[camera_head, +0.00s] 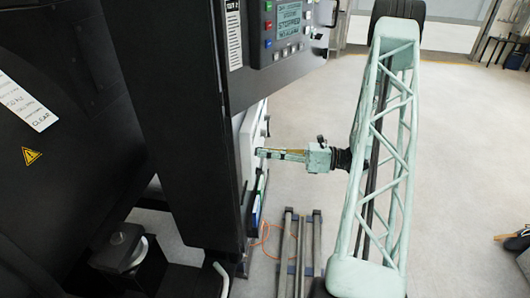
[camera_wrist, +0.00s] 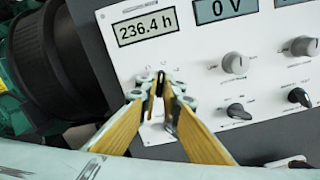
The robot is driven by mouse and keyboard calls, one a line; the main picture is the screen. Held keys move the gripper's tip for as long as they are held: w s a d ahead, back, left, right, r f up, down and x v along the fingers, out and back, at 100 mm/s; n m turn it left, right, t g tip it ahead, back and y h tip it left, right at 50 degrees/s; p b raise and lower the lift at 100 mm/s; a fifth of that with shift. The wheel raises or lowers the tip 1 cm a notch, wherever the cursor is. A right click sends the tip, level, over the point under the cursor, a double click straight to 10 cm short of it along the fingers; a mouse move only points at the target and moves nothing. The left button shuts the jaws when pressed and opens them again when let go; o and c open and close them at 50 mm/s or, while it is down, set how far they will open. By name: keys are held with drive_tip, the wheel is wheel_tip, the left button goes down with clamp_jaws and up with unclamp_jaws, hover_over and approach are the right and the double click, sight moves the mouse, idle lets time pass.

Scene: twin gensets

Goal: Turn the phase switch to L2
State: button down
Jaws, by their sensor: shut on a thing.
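In the wrist view my gripper (camera_wrist: 160,84) reaches the white panel (camera_wrist: 160,52) below the hour display, its fingertips close together. It is shut on a small dark knob (camera_wrist: 160,88), apparently the phase switch, which the fingertips mostly hide. Small marks sit on the panel just above it, too small to read, so I cannot tell the knob's position. In the head view my gripper (camera_head: 262,153) points left at the side-on panel (camera_head: 248,135) under the dark control box; the knob itself is hidden there.
Two grey knobs (camera_wrist: 235,63) and two black knobs (camera_wrist: 239,112) sit right of my gripper. The hour display (camera_wrist: 146,26) reads 236.4 h; another display (camera_wrist: 224,9) reads 0 V. A control box (camera_head: 290,35) is above the panel. Rails (camera_head: 300,240) and an orange cable lie on the floor.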

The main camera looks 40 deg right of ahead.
idle(0.3)
drive_tip(key=c, duration=2.8)
unclamp_jaws()
drive_tip(key=shift+v, duration=5.95)
